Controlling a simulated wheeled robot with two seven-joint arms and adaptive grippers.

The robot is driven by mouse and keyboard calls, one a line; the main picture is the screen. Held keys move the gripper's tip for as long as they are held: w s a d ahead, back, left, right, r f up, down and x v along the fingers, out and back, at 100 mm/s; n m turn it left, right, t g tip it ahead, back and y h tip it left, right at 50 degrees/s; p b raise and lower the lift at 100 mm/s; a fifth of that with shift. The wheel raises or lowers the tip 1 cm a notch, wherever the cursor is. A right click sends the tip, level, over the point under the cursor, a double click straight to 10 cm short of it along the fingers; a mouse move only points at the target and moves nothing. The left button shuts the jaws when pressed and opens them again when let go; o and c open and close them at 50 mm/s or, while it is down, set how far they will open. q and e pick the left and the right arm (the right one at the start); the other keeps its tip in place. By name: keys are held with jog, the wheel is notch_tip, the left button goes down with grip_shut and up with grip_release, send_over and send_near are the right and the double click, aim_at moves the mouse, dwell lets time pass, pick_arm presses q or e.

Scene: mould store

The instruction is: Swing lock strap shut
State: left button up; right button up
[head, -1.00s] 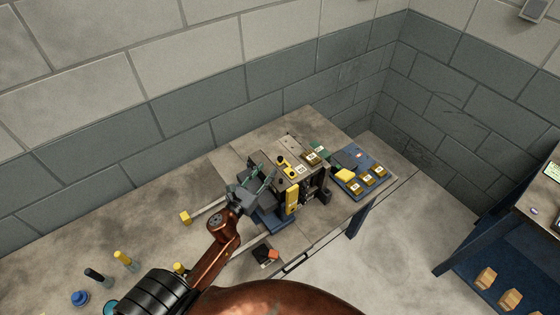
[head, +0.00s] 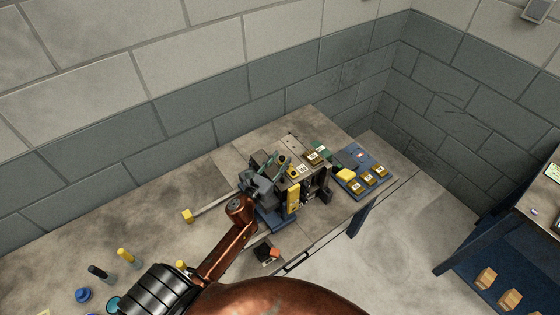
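A grey mould block (head: 313,177) with dark sides stands on the bench. A yellow upright bar (head: 293,197) is on its near face, and small yellow and black parts show on its top left edge. I cannot tell for sure which of these is the lock strap. My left gripper (head: 277,166) is at the left side of the mould, its fingers pointing at the top left edge. The fingers look apart, with nothing clearly held between them. The gripper hides part of the mould's left side, and contact cannot be told. My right gripper is out of view.
A blue tray (head: 373,165) with several brass blocks lies right of the mould. A rod with a yellow end (head: 188,215) lies to the left. Yellow and black handled tools (head: 125,255) stand at the front left. A block wall (head: 190,130) rises behind the bench.

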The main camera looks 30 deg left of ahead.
pick_arm(q)
jog(key=shift+c, duration=0.6)
grip_shut()
